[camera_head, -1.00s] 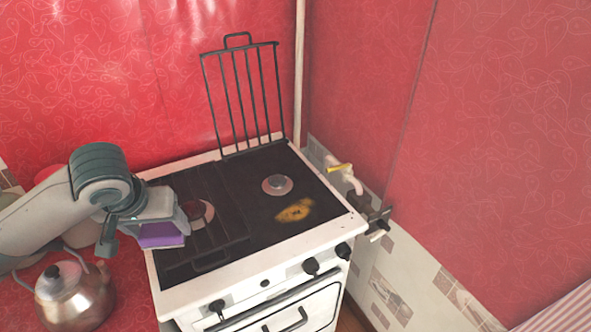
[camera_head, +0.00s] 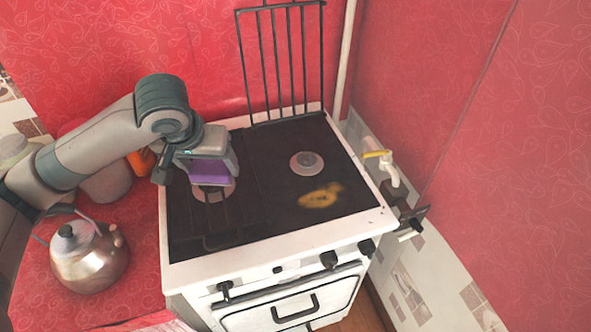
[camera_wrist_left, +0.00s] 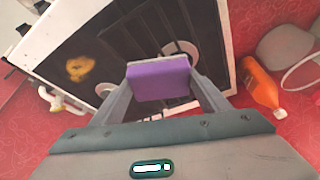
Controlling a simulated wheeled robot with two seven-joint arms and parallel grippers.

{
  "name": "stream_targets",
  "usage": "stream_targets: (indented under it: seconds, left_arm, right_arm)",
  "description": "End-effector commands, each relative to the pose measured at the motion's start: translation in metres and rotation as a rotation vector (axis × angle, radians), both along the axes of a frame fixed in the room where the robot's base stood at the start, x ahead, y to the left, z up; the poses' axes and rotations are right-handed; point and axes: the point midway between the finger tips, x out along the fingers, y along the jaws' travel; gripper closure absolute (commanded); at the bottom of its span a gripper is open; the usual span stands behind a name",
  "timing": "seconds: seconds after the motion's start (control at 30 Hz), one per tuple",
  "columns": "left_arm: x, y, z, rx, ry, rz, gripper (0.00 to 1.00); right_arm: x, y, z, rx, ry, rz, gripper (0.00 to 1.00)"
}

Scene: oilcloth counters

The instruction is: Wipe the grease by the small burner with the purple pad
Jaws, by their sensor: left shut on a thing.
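The purple pad (camera_head: 209,172) is held in my left gripper (camera_head: 205,160), above the left side of the stove top, over the left burner (camera_head: 213,190). In the left wrist view the purple pad (camera_wrist_left: 158,80) sits between the two fingers. A yellow-brown grease patch (camera_head: 321,196) lies on the black stove top, just in front of the small burner (camera_head: 307,163). The grease also shows in the left wrist view (camera_wrist_left: 80,68), to the left of the pad. The pad and the grease are apart. My right gripper is not in view.
A raised black grate (camera_head: 283,60) stands at the back of the white stove (camera_head: 300,245); another grate lies over the left half. A kettle (camera_head: 90,262) stands on the red counter at left. A pipe with a yellow-handled tap (camera_head: 388,170) is at right. An orange bottle (camera_wrist_left: 258,84) lies behind the arm.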

Motion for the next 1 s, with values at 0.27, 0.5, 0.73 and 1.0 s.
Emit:
stream_targets:
  seconds: [0.27, 0.5, 0.73, 1.0]
  left_arm:
    - [0.01, -0.022, 0.002, -0.002, 0.004, -0.145, 0.49]
    - [0.029, -0.067, -0.005, -0.004, 0.007, -0.46, 0.49]
    - [0.042, -0.116, -0.021, -0.006, 0.006, -0.808, 0.49]
    - [0.046, -0.16, -0.045, -0.006, 0.005, -1.136, 0.49]
  right_arm:
    - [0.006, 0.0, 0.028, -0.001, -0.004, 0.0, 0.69]
    - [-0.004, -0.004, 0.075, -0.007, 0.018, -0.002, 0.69]
    - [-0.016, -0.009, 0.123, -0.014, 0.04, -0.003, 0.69]
    - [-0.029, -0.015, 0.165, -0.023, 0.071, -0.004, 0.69]
